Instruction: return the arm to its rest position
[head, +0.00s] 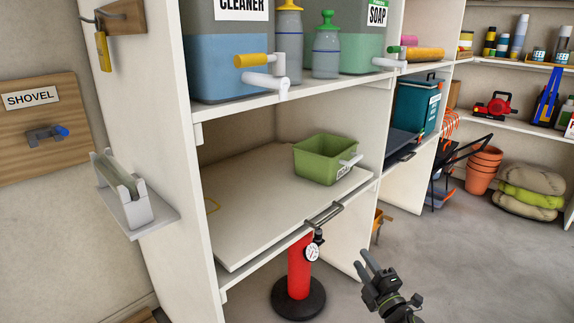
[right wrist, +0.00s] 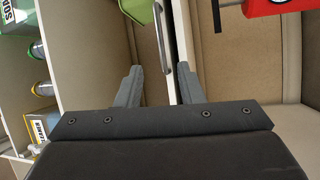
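My right gripper (head: 362,260) is at the lower right of the middle in the head view, in front of the shelf unit. Its two fingers are apart with nothing between them. The right wrist view also shows this gripper (right wrist: 158,72) open and empty, with the fingers spread. It appears clear of the shelf and of the green bin (head: 325,160), which stands on the pull-out shelf board (head: 250,205). My left gripper does not show in either view.
The pull-out board's handle (head: 324,215) and the red pump with a gauge (head: 299,270) are left of my right gripper. Dispensers with taps (head: 264,79) stand on the upper shelf. Open grey floor (head: 450,270) lies to the right.

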